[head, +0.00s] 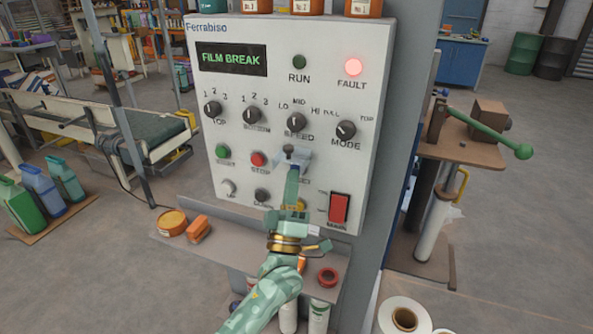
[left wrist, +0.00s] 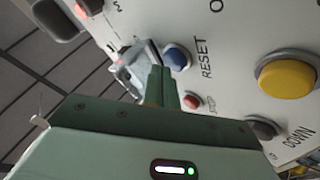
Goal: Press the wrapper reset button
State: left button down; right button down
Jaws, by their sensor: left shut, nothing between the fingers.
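The control panel (head: 320,75) shows FILM BREAK on its display (head: 232,59), and its FAULT lamp (head: 353,67) glows red. In the left wrist view a round blue button (left wrist: 177,57) has the word RESET beside it. A pale, see-through flap-like piece (left wrist: 133,68) stands out from the panel next to the blue button. My left gripper (head: 292,171) is shut and empty, in front of the lower middle of the panel, hiding most of the reset button in the head view. Its fingertips (left wrist: 161,72) are close beside the blue button; I cannot tell whether they touch it. My right gripper is out of view.
A green button (head: 222,151), a red stop button (head: 258,159) and a red main switch (head: 339,209) surround the spot. A yellow button (left wrist: 287,75) is nearby.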

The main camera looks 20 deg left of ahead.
pick_arm(q)
jog(key=shift+w, duration=0.5)
dwell(0.8)
jog(key=shift+s, duration=0.1)
jog(key=shift+s+p, duration=0.3)
jog(key=shift+s, duration=0.5)
jog(key=s+p, duration=0.2)
jog(key=s, duration=0.3)
jog(key=shift+d, duration=0.2)
dwell(0.7)
